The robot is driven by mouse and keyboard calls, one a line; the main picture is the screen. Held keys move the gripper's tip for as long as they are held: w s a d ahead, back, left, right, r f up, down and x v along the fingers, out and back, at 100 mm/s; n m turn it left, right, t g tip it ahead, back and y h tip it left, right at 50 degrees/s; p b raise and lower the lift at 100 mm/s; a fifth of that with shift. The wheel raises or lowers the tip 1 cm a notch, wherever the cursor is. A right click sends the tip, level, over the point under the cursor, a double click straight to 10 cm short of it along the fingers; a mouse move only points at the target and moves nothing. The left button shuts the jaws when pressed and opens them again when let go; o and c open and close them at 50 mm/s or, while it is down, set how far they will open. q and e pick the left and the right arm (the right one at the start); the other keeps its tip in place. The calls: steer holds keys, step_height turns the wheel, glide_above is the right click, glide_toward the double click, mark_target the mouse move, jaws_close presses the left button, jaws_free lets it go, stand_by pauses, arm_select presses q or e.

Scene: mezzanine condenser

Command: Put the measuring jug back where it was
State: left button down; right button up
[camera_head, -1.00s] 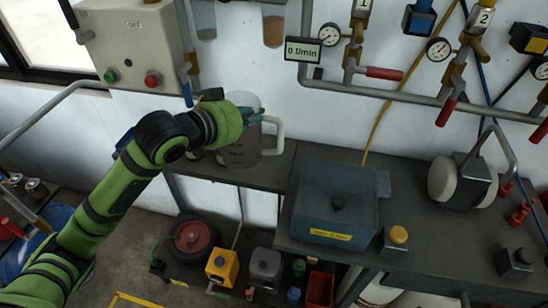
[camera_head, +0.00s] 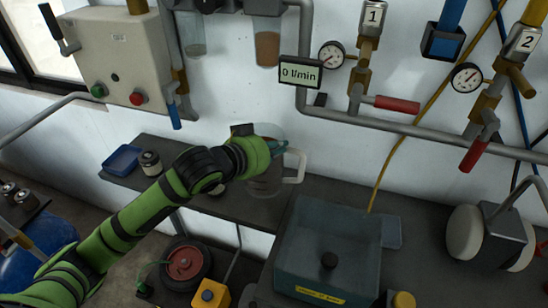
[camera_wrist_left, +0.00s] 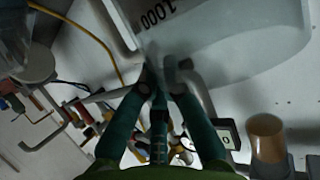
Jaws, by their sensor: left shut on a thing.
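The measuring jug (camera_head: 264,183) is clear, with a pale handle on its right side, and looks upright over the dark bench beside the wall. I cannot tell whether its base touches the bench. My left gripper (camera_head: 277,148) is shut on the jug at its upper part, near the handle; the arm hides part of the jug. In the left wrist view the jug (camera_wrist_left: 235,45) fills the top, with a "1000" mark, and the teal fingers (camera_wrist_left: 160,68) meet at its edge. My right gripper is not in view.
A grey-blue open tank (camera_head: 328,250) stands right of the jug. A blue tray (camera_head: 122,159) and a small jar (camera_head: 150,163) are on the bench to the left. A pipe with a "0 l/min" display (camera_head: 300,72) and red-handled valves runs along the wall above.

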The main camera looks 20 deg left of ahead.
mark_target(280, 165)
arm_select(q)
step_height(280, 165, down, 5)
steer(key=shift+w+f+p, duration=0.1)
steer(key=shift+p, duration=0.25)
steer(key=shift+f, duration=0.55)
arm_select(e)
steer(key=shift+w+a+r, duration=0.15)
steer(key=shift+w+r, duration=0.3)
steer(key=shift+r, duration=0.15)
arm_select(q)
steer(key=shift+f, duration=0.1)
steer(key=c, duration=1.8)
jaws_free()
steer(key=shift+f, duration=0.45)
steer(key=o, duration=0.4)
steer(key=shift+s+r, duration=0.1)
steer(key=shift+s, duration=0.1)
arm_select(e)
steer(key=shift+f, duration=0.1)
arm_select(q)
steer(key=shift+r, duration=0.1)
